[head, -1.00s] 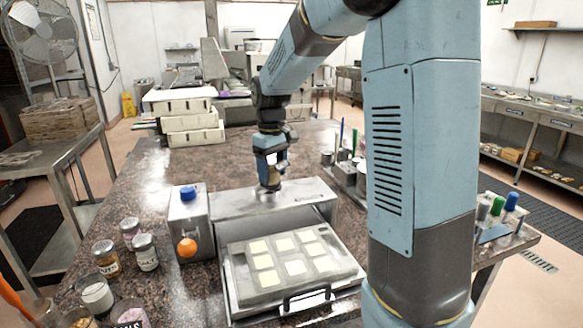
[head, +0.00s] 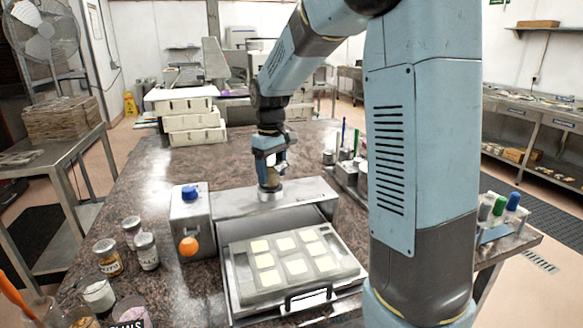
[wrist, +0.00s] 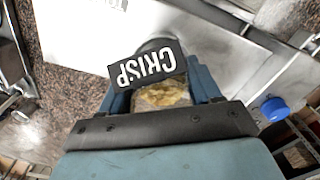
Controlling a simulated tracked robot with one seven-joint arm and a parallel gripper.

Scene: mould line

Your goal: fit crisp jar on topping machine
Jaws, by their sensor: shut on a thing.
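The topping machine (head: 240,205) stands on the dark stone counter, a grey metal box with a blue knob and an orange button on its left end. My gripper (head: 268,175) is above the middle of its top. In the wrist view my gripper (wrist: 165,92) is shut on the crisp jar (wrist: 165,95), whose black label reads CRISP. The jar's lower end is at the round fitting (head: 268,194) on the machine's top. I cannot tell whether it is seated. In the head view the jar is mostly hidden by the fingers.
A tray (head: 347,273) with a mould of pale squares sits in the machine's front opening. White boxes (head: 192,120) are stacked behind. Pens and metal pots (head: 350,172) stand at the right.

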